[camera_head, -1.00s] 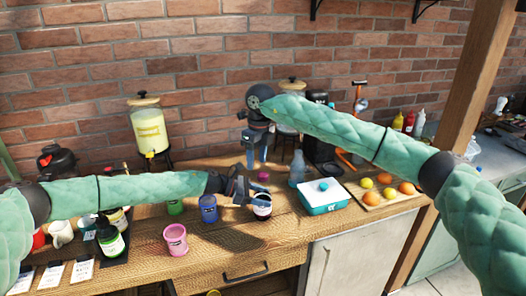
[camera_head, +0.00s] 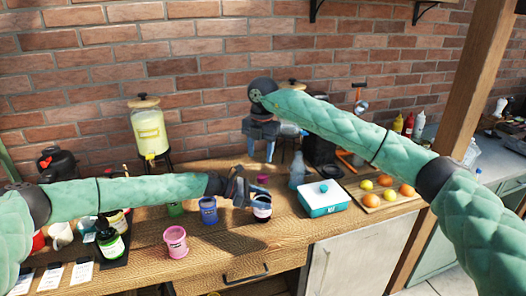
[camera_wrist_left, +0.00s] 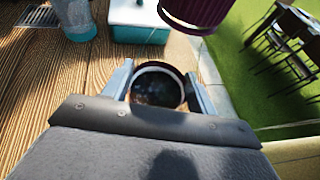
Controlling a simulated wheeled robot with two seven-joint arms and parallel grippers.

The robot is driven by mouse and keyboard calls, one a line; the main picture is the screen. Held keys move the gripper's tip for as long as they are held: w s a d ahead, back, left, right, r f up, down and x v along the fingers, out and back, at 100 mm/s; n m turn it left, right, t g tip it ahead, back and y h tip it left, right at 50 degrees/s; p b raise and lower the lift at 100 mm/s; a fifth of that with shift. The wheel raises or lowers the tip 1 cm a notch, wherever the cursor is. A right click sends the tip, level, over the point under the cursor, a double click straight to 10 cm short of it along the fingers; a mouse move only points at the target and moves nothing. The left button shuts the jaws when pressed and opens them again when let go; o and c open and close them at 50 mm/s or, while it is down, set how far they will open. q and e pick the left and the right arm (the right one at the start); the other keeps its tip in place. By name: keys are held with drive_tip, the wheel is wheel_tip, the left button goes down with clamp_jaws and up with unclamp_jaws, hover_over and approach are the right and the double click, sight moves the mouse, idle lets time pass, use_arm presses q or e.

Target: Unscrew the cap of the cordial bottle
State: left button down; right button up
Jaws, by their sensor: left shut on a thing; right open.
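The cordial bottle (camera_head: 262,209), dark with a pale label, stands upright near the middle of the counter. My left gripper (camera_head: 244,190) is shut on it from the left. The left wrist view shows its round, dark open mouth (camera_wrist_left: 156,88) between the fingers. A ribbed purple cap (camera_wrist_left: 196,10) hangs above and apart from the mouth, cut off by the picture's top. It seems to be the small magenta piece (camera_head: 262,179) below my right gripper (camera_head: 259,158) in the head view. The right gripper is open, pointing down; I cannot tell whether it touches the cap.
A blue cup (camera_head: 209,210) and a pink cup (camera_head: 175,242) stand left of the bottle. A teal box (camera_head: 324,204), a bluish bottle (camera_head: 297,170) and a fruit board (camera_head: 366,205) stand right. The counter's front edge is close to the bottle.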

sight(263, 176)
drive_tip(key=m, duration=0.7)
drive_tip(key=shift+w+d, duration=0.1)
drive_tip(key=shift+d, duration=0.25)
drive_tip(key=m, duration=0.6)
drive_tip(key=shift+d+f+m+h, duration=0.1)
drive_tip(key=shift+m+h, duration=0.2)
drive_tip(key=shift+f, duration=4)
drive_tip(key=shift+c, duration=0.2)
